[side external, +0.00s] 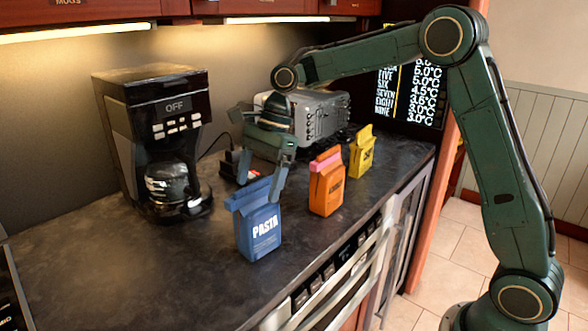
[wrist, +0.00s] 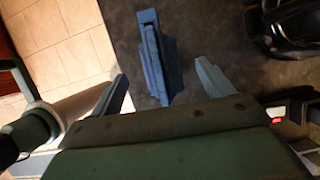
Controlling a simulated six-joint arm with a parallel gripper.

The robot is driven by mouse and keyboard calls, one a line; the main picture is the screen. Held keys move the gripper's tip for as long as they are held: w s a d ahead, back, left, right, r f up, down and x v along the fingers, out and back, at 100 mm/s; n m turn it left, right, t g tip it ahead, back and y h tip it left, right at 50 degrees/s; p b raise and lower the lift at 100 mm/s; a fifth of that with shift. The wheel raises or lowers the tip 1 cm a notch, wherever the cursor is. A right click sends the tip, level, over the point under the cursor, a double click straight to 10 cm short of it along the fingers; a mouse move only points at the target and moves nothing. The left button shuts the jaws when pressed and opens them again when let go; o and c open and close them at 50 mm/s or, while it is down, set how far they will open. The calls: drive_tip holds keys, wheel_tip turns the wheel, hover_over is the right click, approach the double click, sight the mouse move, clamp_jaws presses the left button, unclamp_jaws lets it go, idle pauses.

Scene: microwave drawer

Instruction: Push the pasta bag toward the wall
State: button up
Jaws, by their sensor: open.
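The blue pasta bag (side external: 258,226) stands upright on the dark counter, its label facing the side camera. In the wrist view the bag (wrist: 153,58) shows from above as a narrow blue shape. My gripper (side external: 257,190) is open and points down at the top of the bag, on its wall side in the side view. In the wrist view the bag lies between the two fingers of my gripper (wrist: 161,72), with a gap on each side. I cannot tell whether a finger touches it. The wall (side external: 240,72) is behind the counter.
A coffee maker (side external: 155,140) stands at the back left. An orange bag (side external: 326,183) and a yellow bag (side external: 362,152) stand to the right of the pasta bag. A silver toaster (side external: 312,115) is behind my gripper. The counter (side external: 120,265) is clear at the front left.

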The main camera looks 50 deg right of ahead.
sight(253, 200)
drive_tip(key=shift+x, duration=2.4)
drive_tip(key=shift+c, duration=0.2)
drive_tip(key=c, duration=1.4)
